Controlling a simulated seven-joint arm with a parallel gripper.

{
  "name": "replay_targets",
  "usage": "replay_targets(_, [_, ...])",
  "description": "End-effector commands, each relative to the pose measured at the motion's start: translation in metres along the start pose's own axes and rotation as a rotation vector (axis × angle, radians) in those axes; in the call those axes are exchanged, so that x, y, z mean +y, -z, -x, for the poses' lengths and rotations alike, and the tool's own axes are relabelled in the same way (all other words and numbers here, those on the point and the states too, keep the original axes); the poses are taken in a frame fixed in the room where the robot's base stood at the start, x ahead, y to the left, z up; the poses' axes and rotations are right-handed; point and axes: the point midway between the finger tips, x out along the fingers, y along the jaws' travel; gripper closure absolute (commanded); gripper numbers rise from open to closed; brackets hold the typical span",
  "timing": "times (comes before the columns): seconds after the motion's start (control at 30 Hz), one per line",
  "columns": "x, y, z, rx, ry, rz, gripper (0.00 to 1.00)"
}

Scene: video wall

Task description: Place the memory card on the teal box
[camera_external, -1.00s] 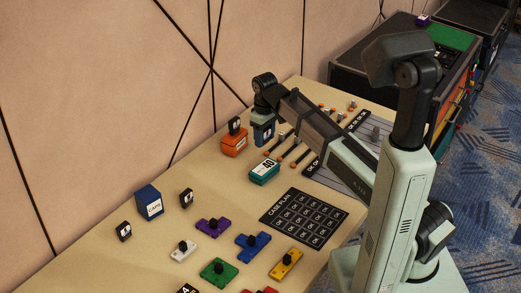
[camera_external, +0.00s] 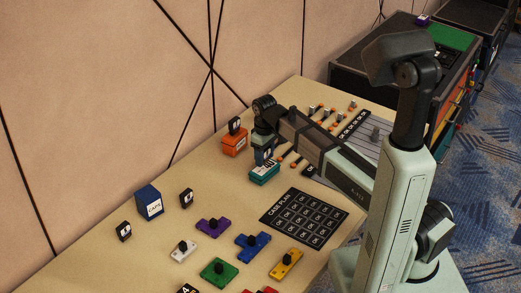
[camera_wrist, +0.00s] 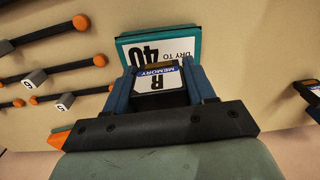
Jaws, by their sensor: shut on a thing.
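The memory card (camera_wrist: 158,82), dark with a white and blue label reading "R MEMORY", is between the blue fingers of my gripper (camera_wrist: 162,88). My gripper is shut on it. The teal box (camera_wrist: 128,50), with a white "DRY TO 40" label, lies beyond and partly behind the card in the wrist view. In the external view my gripper (camera_external: 264,155) is over the back of the teal box (camera_external: 264,175), pointing down. I cannot tell whether the card touches the box top.
An orange box (camera_external: 234,146) with a dark card standing on it is just left of my gripper. Orange-tipped rods (camera_external: 297,160) lie to the right. A blue box (camera_external: 149,202), two small dark cards and a black case plan mat (camera_external: 304,217) are nearer the camera.

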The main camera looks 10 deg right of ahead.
Motion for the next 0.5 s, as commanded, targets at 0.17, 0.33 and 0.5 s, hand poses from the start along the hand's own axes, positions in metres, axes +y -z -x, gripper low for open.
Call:
replay_targets(0.17, [0.000,0.000,-0.017,-0.001,0.000,0.000,0.75])
replay_targets(0.33, [0.000,0.000,-0.017,0.000,0.000,0.000,0.75])
replay_targets(0.5, [0.000,0.000,-0.019,0.000,0.000,0.000,0.75])
